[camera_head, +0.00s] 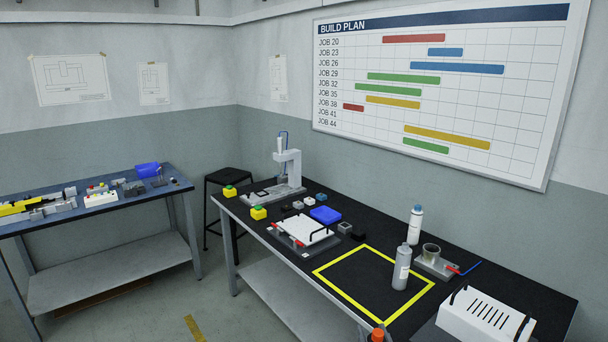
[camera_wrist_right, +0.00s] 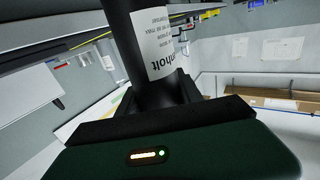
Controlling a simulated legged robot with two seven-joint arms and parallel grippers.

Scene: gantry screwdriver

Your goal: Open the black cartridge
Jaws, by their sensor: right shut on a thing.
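A black cylinder with a white printed label, which looks like the black cartridge (camera_wrist_right: 122,38), fills the upper middle of the right wrist view. My right gripper (camera_wrist_right: 160,97) is shut around it; its dark green body crosses the bottom of that view. The far end of the cylinder runs out of the top of the picture. An orange cap (camera_head: 377,335) on something dark shows at the bottom edge of the head view; I cannot tell for sure if it belongs to the cartridge. My left gripper is not in view.
The black bench (camera_head: 480,268) has a yellow-taped square (camera_head: 343,280). A grey bottle (camera_head: 402,270) stands at its right side, a white bottle (camera_head: 415,228) behind. A small fixture with a cup (camera_head: 431,253) and a white slotted box (camera_head: 486,316) are further right. A second bench stands left.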

